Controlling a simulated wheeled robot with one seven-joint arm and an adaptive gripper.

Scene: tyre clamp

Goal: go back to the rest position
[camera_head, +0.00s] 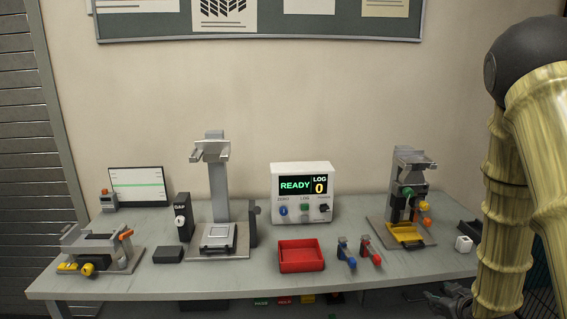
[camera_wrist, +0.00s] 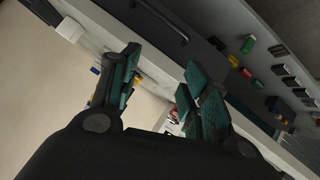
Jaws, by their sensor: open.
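My gripper (camera_wrist: 160,85) is open in the wrist view, its two dark green-padded fingers spread apart with nothing between them. In the head view my arm comes down the right side, and dark parts of my gripper (camera_head: 452,299) show low beside it, at the front right edge of the grey bench (camera_head: 345,274). The gripper is apart from the fixtures on the bench. The wrist view is tilted and shows the floor, a bench edge and small coloured things on a dark surface.
The bench holds a left fixture (camera_head: 102,249), a column stand (camera_head: 217,180), a red tray (camera_head: 300,256), a READY panel (camera_head: 303,207), blue (camera_head: 346,254) and red (camera_head: 369,250) clamps, a right fixture (camera_head: 408,198) and a white cube (camera_head: 463,244).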

